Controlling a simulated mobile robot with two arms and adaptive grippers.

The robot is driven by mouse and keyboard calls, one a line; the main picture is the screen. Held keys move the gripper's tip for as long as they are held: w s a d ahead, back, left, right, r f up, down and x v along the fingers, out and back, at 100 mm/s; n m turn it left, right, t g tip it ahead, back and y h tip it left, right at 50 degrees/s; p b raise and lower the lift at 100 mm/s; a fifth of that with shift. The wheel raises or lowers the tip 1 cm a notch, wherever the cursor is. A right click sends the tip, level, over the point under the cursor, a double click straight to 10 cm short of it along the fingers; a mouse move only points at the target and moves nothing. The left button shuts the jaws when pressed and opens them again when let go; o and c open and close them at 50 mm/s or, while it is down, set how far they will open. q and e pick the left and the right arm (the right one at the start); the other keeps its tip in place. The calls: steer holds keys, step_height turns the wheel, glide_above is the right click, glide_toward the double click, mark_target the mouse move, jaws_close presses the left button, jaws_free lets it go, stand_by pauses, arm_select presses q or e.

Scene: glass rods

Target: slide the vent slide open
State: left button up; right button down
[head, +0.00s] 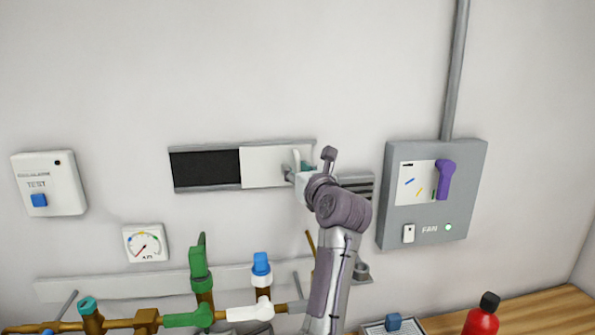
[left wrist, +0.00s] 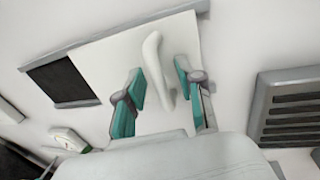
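The vent slide is a white plate (head: 262,167) in a long grey frame (head: 205,188) on the wall. The plate covers the right part of the frame; a dark opening (head: 205,169) shows on the left. In the left wrist view the plate (left wrist: 100,62) carries an upright white handle (left wrist: 156,68). My left gripper (head: 300,164) is at the plate's right part. Its teal fingers (left wrist: 160,88) are open, one on each side of the handle, with a gap visible at least on the right. My right gripper is in neither view.
A louvred grille (left wrist: 290,105) is just right of the slide, partly behind my arm in the head view. A grey fan box (head: 432,190) is farther right. Pipes with green and blue valves (head: 200,265) and a gauge (head: 146,243) are below.

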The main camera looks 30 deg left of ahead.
arm_select(q)
steer(key=shift+r, duration=0.15)
step_height(320, 180, up, 10)
steer(key=shift+f, duration=0.15)
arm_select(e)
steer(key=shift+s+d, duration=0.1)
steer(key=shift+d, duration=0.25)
arm_select(q)
steer(key=shift+f, duration=0.1)
